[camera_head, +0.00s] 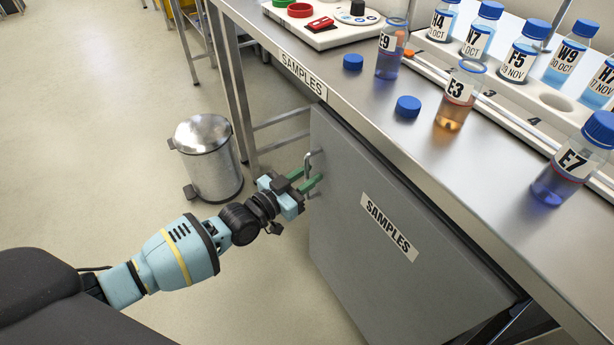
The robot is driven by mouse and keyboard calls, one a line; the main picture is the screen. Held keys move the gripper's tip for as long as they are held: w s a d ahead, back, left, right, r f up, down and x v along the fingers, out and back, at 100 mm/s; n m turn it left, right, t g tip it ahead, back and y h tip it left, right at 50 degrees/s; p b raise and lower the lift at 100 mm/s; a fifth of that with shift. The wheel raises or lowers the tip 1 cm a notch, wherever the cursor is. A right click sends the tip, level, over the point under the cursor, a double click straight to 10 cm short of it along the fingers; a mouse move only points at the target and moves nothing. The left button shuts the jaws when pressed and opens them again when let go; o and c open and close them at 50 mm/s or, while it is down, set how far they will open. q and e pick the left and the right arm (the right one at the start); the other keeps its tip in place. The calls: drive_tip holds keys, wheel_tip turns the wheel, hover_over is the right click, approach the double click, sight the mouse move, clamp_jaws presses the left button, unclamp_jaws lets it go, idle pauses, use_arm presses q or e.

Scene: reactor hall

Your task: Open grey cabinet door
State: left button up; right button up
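The grey cabinet door (350,245) hangs under the front edge of the steel bench and bears a white SAMPLES label (389,227). My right gripper is not in view.
A steel pedal bin (208,158) stands on the floor left of the cabinet, behind my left gripper. The bench top (350,93) carries labelled bottles, blue caps, a rack (507,101) and a device with coloured knobs (322,24).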

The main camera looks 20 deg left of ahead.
use_arm(q)
clamp_jaws()
idle(0.3)
